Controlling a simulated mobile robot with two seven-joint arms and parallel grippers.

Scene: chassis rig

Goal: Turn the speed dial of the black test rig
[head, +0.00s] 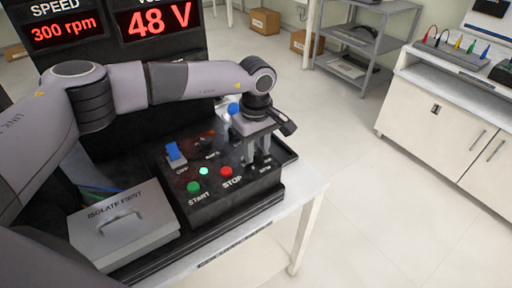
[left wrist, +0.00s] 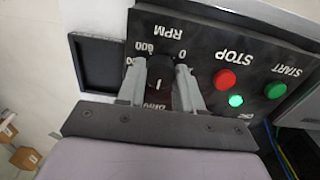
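The black test rig (head: 245,190) stands on a table. Its display (head: 60,30) reads SPEED 300 rpm, beside a 48 V reading (head: 158,20). My left gripper (head: 258,158) reaches down over the right part of the panel. In the left wrist view, the black speed dial (left wrist: 160,84), with a white mark, sits between the two fingers of this gripper (left wrist: 161,80), which appear shut on its sides. RPM and a scale with 0 show upside down past the dial. In the head view the gripper mostly hides the dial. My right gripper is not in view.
The panel has a green START button (head: 193,187), a red STOP button (head: 226,171), a lit green lamp (head: 204,170) and a blue switch (head: 175,153). A grey ISOLATE FIRST box (head: 125,225) lies left. The floor to the right is clear.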

